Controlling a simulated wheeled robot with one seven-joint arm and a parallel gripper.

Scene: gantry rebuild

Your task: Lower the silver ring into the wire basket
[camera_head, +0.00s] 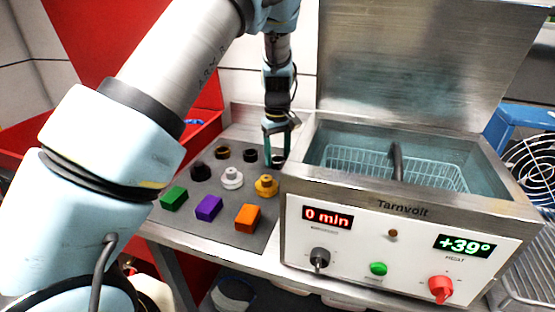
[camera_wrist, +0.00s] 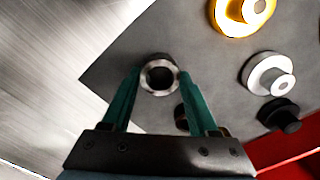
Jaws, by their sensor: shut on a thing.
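The silver ring (camera_wrist: 146,79) is between the green fingertips of my gripper (camera_wrist: 160,80) in the wrist view, with its round hole facing the camera. In the head view my gripper (camera_head: 280,150) points down at the back right of the grey mat (camera_head: 215,218), shut on the ring (camera_head: 278,161). I cannot tell whether the ring touches the mat. The wire basket (camera_head: 345,160) sits inside the steel tank to the right, with a dark upright handle (camera_head: 397,160).
The tank (camera_head: 500,205), labelled Tarnvolt, has its lid (camera_head: 410,70) raised behind. On the mat stand a gold part (camera_head: 266,185), a white part (camera_head: 232,178), several dark parts, and green (camera_head: 173,198), purple (camera_head: 208,208) and orange (camera_head: 247,218) blocks. The tank's left wall is beside my gripper.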

